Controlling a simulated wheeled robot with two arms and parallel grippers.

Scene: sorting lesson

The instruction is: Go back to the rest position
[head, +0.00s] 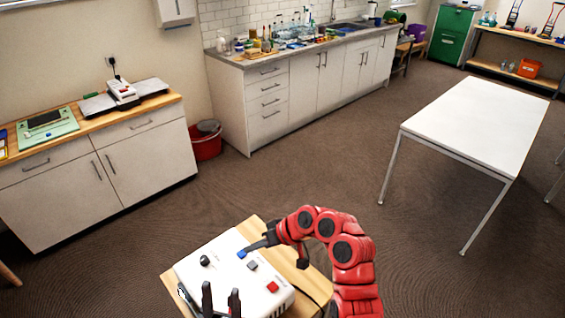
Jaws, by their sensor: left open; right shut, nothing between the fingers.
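My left gripper (220,288) is at the bottom edge, its two dark fingers apart and empty, in front of the near side of a white control box (215,262). My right gripper (246,249), on the red arm that curves in from the lower right, is shut and empty. Its tip is at a blue button (241,254) on the box's top; I cannot tell whether they touch. The box also has a black knob (205,261), a grey button (252,266) and a red button (272,287). Most of my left arm is out of view.
The box sits on a small wooden table (318,285). A white table (480,120) stands at right, a cabinet with a wooden top (140,165) at left, and a long sink counter (320,75) behind. A red bucket (207,146) is between them. The middle floor is clear.

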